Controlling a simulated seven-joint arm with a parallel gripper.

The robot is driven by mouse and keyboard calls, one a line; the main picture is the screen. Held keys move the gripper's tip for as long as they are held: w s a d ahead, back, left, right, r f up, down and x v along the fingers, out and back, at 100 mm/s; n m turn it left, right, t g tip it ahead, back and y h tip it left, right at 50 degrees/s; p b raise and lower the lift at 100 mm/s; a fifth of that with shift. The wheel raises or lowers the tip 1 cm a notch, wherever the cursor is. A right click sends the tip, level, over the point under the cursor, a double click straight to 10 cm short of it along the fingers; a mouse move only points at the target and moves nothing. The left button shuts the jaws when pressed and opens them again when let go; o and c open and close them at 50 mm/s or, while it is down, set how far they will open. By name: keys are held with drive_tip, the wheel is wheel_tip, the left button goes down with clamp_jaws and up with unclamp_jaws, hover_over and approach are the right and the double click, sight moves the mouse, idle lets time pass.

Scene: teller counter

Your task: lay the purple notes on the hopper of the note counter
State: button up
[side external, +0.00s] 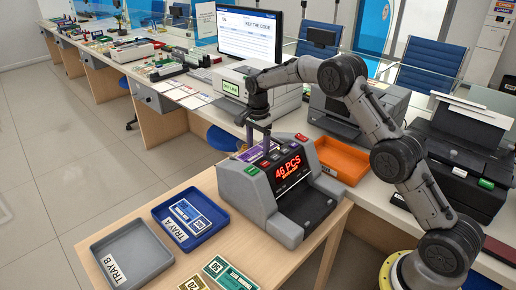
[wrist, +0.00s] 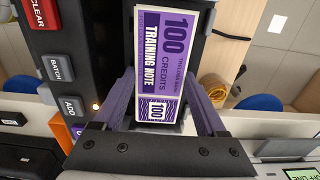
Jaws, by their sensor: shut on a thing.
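The purple notes (wrist: 160,60) are a bundle marked 100 training note. In the wrist view they lie between the two fingers of my gripper (wrist: 160,78), which is shut on them. In the side view the grey note counter (side external: 261,199) stands on the wooden table with a red 46 PCS display. My gripper (side external: 259,143) points down over its back, with the purple notes (side external: 253,153) low at the hopper. The dark hopper walls flank the notes in the wrist view. I cannot tell whether the notes touch the hopper floor.
Blue tray A (side external: 160,214) holds blue notes; grey tray B (side external: 103,247) looks empty. Brown notes (side external: 193,284) and green notes (side external: 229,272) lie at the table's front. An orange tray (side external: 341,153) and a printer (side external: 345,115) stand behind the counter. A monitor stands further back.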

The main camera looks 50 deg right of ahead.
sight(258, 151)
drive_tip(key=shift+f, duration=0.15)
drive_tip(key=o, duration=1.4)
drive_tip(key=shift+c, duration=0.2)
wheel_tip(258, 151, up, 12)
drive_tip(key=shift+r, duration=0.25)
drive_tip(key=s+a+r+n+t, duration=0.1)
drive_tip(key=s+a+r+n, duration=0.25)
drive_tip(key=s+r, duration=0.4)
drive_tip(key=s+a+r+n+t, duration=0.2)
drive_tip(key=s+r+n, duration=0.3)
drive_tip(key=s, duration=0.6)
drive_tip(key=s+a+f+n+t, duration=0.1)
drive_tip(key=s+f+n, duration=0.2)
drive_tip(key=s, duration=0.8)
drive_tip(key=s+a+f+n+t, duration=0.1)
drive_tip(key=s+a+f+n, duration=0.1)
drive_tip(key=s+n, duration=0.4)
drive_tip(key=s+f, duration=0.1)
drive_tip(key=s, duration=0.4)
drive_tip(key=shift+f+t, duration=0.3)
drive_tip(key=shift+f, duration=0.05)
